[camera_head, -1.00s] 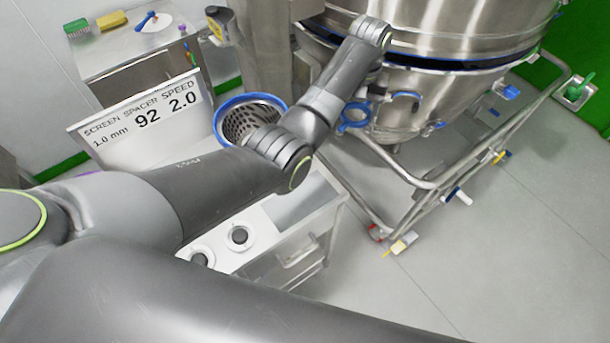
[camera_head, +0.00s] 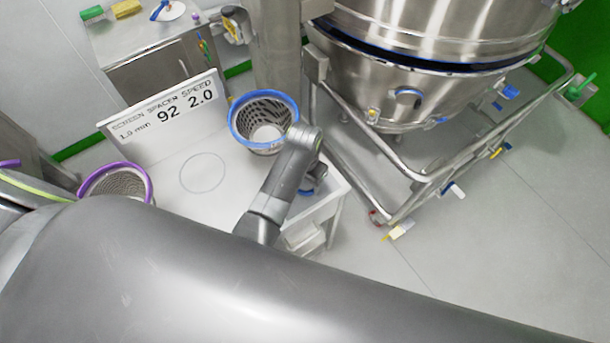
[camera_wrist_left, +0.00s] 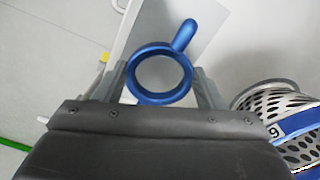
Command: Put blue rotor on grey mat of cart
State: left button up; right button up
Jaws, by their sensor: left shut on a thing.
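The blue rotor, a ring with a short rounded handle (camera_wrist_left: 184,38), is between the fingers of my left gripper (camera_wrist_left: 160,85) in the left wrist view. The fingers are shut on its ring. In the head view the left wrist is over the right end of the white cart (camera_head: 180,205) and mostly hides the gripper, with only a little blue showing below it. The grey mat cannot be made out in the head view, where my arm covers the cart's right front. In the left wrist view a grey surface lies beyond the rotor, but I cannot tell if it is the mat. My right gripper is not in view.
A blue-rimmed screen basket (camera_head: 237,128) stands on the cart close to my left wrist. A purple-rimmed screen (camera_head: 84,187) is at the cart's left. A white sign (camera_head: 150,112) stands along the back. The steel vessel (camera_head: 420,95) and its tubular frame are to the right.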

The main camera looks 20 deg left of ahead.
aim_at(304, 187)
pick_arm(q)
jog(key=shift+f, duration=0.65)
jog(key=shift+f+b, duration=0.65)
jog(key=shift+f, duration=0.6)
jog(key=shift+r, duration=0.1)
jog(key=shift+p, duration=0.45)
jog(key=o, duration=1.2)
jog(key=shift+o, duration=0.3)
jog(key=shift+s, duration=0.1)
